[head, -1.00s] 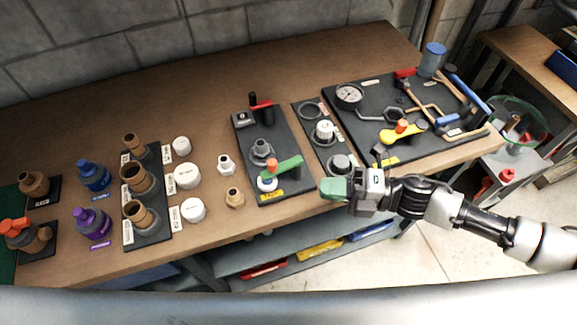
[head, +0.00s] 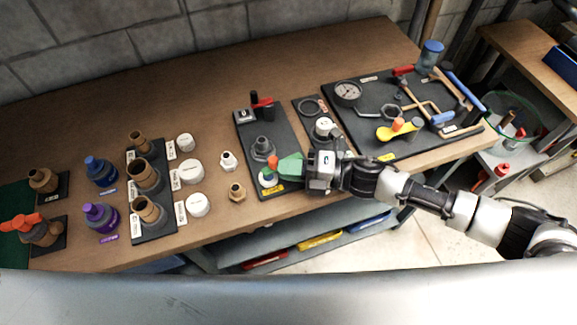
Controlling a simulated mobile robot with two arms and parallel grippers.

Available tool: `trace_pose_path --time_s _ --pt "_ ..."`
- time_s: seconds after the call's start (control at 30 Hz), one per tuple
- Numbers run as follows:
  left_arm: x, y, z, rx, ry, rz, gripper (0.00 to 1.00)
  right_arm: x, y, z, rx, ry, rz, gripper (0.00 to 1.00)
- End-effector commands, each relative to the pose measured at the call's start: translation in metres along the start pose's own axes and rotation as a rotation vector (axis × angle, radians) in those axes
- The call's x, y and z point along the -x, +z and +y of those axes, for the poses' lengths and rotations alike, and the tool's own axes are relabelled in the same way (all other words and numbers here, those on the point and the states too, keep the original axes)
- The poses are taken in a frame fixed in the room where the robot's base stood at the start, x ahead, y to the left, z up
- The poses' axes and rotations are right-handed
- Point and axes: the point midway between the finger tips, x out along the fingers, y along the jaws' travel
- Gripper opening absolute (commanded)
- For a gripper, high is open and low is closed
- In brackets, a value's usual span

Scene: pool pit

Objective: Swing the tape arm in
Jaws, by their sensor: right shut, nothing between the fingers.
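A dark board (head: 281,138) on the bench carries a fitting and, at its front end, a green arm with an orange knob (head: 272,161); I take this for the tape arm. A pale round piece (head: 268,180) sits under the knob, above a yellow label. My right gripper (head: 284,166) has green fingers, shut and empty, pointing left right beside the knob. The fingers cover or blend with the green arm, so I cannot tell its angle or whether they touch it. My left gripper is not in view.
A red-handled valve (head: 262,102) stands at the board's back end. To the right are a narrow board with a white cap (head: 324,127) and a tool board with a gauge (head: 347,92) and a yellow arm (head: 392,132).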

Motion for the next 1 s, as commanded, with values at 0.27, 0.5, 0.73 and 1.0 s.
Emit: trace_pose_path --time_s 0.27,0.5,0.73,1.0 --pt "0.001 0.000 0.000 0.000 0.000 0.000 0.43 -0.002 0.000 0.000 -0.002 0.001 -0.043 0.00" --pt "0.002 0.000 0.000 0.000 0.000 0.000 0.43 -0.004 0.001 0.000 -0.002 0.003 -0.075 0.00" --pt "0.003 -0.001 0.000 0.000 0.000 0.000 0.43 -0.006 0.002 0.001 -0.004 0.004 -0.129 0.00" --pt "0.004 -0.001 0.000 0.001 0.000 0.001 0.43 -0.015 0.004 0.000 -0.012 0.010 -0.295 0.00"
